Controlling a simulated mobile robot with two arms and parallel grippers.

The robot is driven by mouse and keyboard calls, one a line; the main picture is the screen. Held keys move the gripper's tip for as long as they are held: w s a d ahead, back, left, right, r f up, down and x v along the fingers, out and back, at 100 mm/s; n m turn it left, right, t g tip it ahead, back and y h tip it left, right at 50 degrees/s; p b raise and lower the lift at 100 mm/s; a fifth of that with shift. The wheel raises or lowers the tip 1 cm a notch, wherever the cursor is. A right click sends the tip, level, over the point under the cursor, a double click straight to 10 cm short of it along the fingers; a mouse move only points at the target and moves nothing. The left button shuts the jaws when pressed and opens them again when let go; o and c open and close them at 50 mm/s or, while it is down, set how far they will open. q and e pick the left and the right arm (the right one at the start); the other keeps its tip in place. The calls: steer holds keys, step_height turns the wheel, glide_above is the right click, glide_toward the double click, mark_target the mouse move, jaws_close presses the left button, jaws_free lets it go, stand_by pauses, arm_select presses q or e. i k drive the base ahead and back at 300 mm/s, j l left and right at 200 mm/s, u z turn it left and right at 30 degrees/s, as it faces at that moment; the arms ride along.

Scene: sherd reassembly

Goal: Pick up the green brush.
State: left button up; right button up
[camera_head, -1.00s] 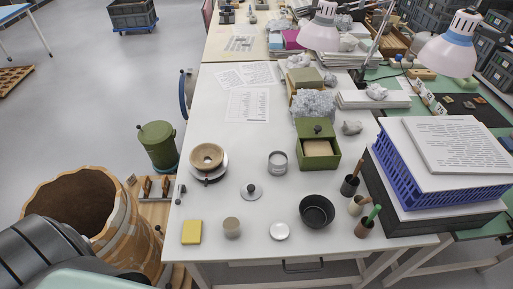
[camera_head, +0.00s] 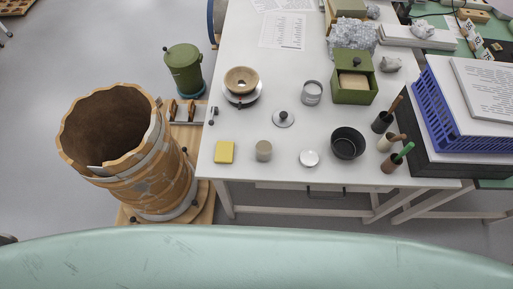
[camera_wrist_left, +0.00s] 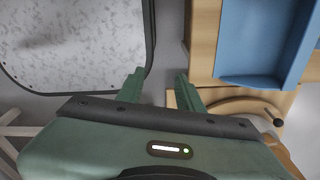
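The green brush (camera_head: 404,152) stands tilted in a small brown cup (camera_head: 390,164) at the front right of the white table in the head view. Only its green upper part shows; its lower end is hidden in the cup. My left gripper (camera_wrist_left: 160,82) shows in the left wrist view. Its two green fingers are apart with nothing between them. It is not in the head view, and the brush is not in the wrist view. My right gripper is in neither view.
Two more cups with brown-handled tools stand behind the brush. A black bowl (camera_head: 347,143) is left of it, and a blue crate (camera_head: 438,110) right. A large wooden barrel (camera_head: 128,150) stands left of the table. A blue tray (camera_wrist_left: 262,40) shows in the wrist view.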

mark_target(411, 144)
steer(key=z, duration=1.3)
